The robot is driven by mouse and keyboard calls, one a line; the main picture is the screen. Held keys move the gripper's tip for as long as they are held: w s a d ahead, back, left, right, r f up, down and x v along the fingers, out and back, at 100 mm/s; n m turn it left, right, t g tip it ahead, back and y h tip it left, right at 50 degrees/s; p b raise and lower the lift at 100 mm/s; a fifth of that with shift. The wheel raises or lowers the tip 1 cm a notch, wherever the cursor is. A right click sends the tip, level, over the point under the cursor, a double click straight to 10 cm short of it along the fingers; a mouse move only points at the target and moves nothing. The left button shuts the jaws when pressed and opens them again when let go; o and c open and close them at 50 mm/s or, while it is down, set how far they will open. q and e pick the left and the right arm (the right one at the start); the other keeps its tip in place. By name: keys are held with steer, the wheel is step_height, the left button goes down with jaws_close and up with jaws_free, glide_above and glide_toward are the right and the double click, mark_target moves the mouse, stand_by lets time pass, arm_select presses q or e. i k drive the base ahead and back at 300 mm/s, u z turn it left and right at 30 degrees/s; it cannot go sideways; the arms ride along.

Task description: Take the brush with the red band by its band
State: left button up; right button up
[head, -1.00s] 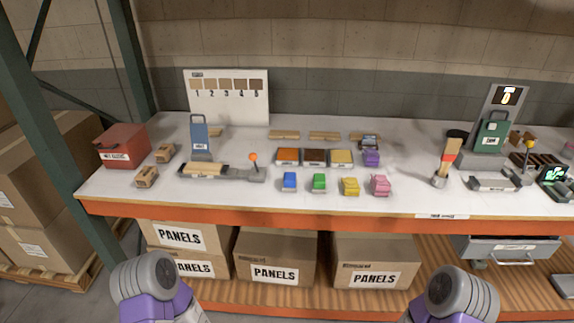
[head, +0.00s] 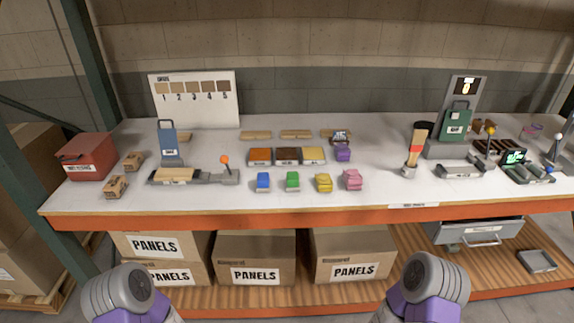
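The brush with the red band (head: 415,149) stands nearly upright, tilted slightly, in a small grey holder (head: 409,171) on the right half of the bench. Its upper part is tan and wide, and the red band runs around it lower down. In the head view only rounded grey and purple links of my two arms show at the bottom edge. Neither gripper is in view, and both arms are well apart from the brush.
The white bench top (head: 385,192) is clear in front.

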mark_target(418, 140)
steer(key=z, duration=2.35)
steer(key=i, duration=2.2)
steer(key=u, duration=3)
